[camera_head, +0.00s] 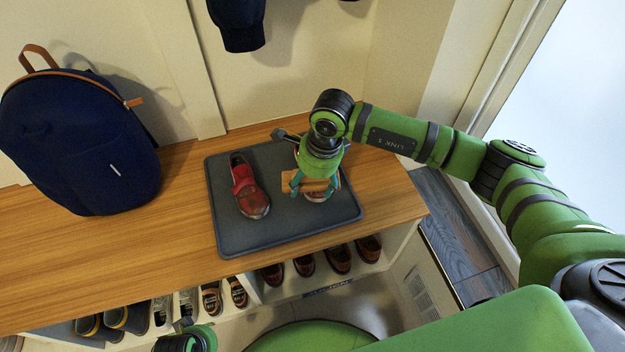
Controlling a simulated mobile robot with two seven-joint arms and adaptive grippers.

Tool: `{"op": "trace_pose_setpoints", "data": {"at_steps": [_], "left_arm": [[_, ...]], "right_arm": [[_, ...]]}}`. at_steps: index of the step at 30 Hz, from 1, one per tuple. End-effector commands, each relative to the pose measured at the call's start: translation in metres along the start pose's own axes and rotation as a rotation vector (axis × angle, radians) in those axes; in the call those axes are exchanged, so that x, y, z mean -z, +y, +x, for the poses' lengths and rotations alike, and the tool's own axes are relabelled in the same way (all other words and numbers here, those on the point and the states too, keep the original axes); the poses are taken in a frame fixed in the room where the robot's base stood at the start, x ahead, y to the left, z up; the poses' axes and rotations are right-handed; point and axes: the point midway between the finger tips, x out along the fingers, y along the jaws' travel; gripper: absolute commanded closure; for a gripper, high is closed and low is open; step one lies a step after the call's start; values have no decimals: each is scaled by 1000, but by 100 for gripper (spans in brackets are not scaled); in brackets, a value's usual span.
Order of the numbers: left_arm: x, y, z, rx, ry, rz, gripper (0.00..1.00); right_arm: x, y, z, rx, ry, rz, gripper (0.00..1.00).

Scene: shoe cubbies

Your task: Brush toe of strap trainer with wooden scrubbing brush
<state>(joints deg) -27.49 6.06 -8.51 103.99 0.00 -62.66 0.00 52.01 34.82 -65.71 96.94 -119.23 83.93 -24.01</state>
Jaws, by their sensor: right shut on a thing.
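A red and brown shoe with a red strap area (249,190), one of the trainers, lies on a dark grey mat (235,242), toe towards me. A second shoe (316,197) lies to its right on the mat, mostly hidden by my right gripper. My right gripper (314,187) is shut on the wooden scrubbing brush (318,186) and holds it over the second shoe's toe end. I cannot tell whether the bristles touch the shoe. Part of my left arm (190,340) shows at the bottom edge; its fingers cannot be made out clearly.
The mat lies on a wooden bench top (100,250). A navy backpack (80,140) stands at the left against the wall. Dark clothing (238,25) hangs above. Several shoes (340,258) sit in cubbies below the bench. The bench between backpack and mat is clear.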

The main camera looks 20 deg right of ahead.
Motion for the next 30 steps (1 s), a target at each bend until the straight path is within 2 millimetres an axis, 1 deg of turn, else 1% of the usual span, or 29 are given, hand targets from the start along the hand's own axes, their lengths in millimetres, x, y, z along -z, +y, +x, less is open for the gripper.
{"op": "trace_pose_setpoints", "data": {"at_steps": [6,13,21,26,30], "left_arm": [[-1,0,3,0,0,0,100],[-1,0,3,0,0,0,100],[-1,0,4,0,0,0,100],[-1,0,4,0,0,0,100],[-1,0,4,0,0,0,100]], "right_arm": [[17,-4,0,0,3,3,55],[26,-6,0,-1,8,6,55],[45,-10,-4,-2,12,8,55],[46,-10,-4,-3,12,7,55],[37,-8,-3,-3,11,4,55]]}}
